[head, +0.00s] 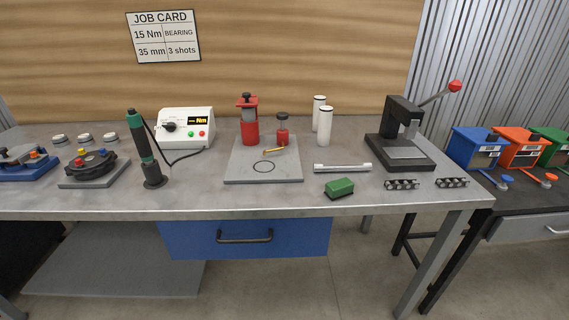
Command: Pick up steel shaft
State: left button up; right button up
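A steel shaft (343,167), a slim silver-grey rod with darker ends, lies level on the grey workbench (215,195). It lies right of the grey base plate and left of the black press, running left to right. Nothing is touching it from above. Neither of my grippers shows in the head view, so their distance from the shaft cannot be seen.
A green block (339,188) lies just in front of the shaft. Two white cylinders (325,126) stand behind it. The black press (401,140) stands to the right, with two dark bearing strips (402,184) in front. A plate (262,175) with red items is at left.

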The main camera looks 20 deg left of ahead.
aim_at(347, 165)
jog(key=u, duration=0.25)
jog(key=l+u, duration=1.2)
jog(key=k+l, duration=0.05)
